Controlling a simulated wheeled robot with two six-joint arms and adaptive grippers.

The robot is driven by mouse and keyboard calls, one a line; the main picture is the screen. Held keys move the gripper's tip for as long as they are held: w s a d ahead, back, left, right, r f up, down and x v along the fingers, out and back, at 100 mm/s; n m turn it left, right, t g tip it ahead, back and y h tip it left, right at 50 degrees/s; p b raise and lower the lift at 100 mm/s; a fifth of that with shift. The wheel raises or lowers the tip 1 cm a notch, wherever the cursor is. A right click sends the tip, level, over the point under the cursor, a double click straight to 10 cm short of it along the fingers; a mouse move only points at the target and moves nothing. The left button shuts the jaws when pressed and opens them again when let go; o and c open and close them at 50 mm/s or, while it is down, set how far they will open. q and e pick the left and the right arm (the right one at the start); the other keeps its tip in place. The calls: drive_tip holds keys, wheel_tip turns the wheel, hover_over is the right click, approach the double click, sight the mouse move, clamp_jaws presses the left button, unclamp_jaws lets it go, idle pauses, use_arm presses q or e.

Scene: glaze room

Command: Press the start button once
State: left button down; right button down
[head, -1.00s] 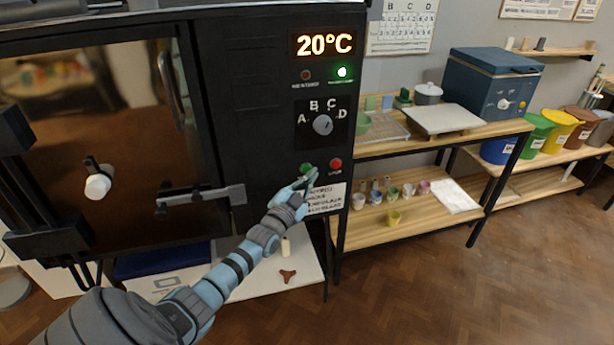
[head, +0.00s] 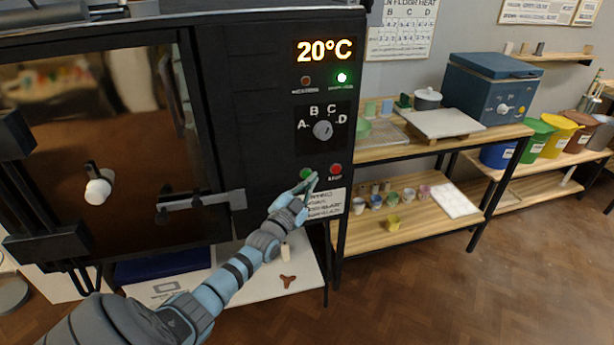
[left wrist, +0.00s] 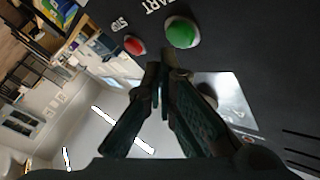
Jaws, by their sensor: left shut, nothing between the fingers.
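The green start button (head: 306,173) is on the black kiln's front panel, left of the red stop button (head: 335,169). In the left wrist view the start button (left wrist: 181,32), under the word START, is fully visible beyond the fingertips. The stop button (left wrist: 134,44) is to its left there. My left gripper (head: 312,180) is shut and empty, its tips just below and right of the start button in the head view. In the left wrist view the left gripper (left wrist: 160,72) shows a gap between tips and button in the picture; contact is not visible. My right gripper is not in view.
The kiln display (head: 324,50) reads 20°C, a green lamp (head: 342,78) is lit, and a dial (head: 323,130) sits among letters A to D. A label plate (head: 325,203) lies below the buttons. Wooden shelves (head: 420,232) with small pots stand to the right.

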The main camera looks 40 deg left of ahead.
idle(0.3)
use_arm(q)
drive_tip(key=shift+w+a+b, duration=0.25)
drive_tip(key=shift+a+b, duration=0.1)
drive_tip(key=shift+b, duration=0.1)
drive_tip(key=shift+w+a+b, duration=0.25)
drive_tip(key=shift+a+b, duration=0.1)
drive_tip(key=shift+b, duration=0.25)
idle(0.6)
drive_tip(key=s+d+p, duration=0.1)
drive_tip(key=p, duration=0.1)
drive_tip(key=shift+d+p, duration=0.2)
drive_tip(key=shift+p, duration=0.1)
idle(0.4)
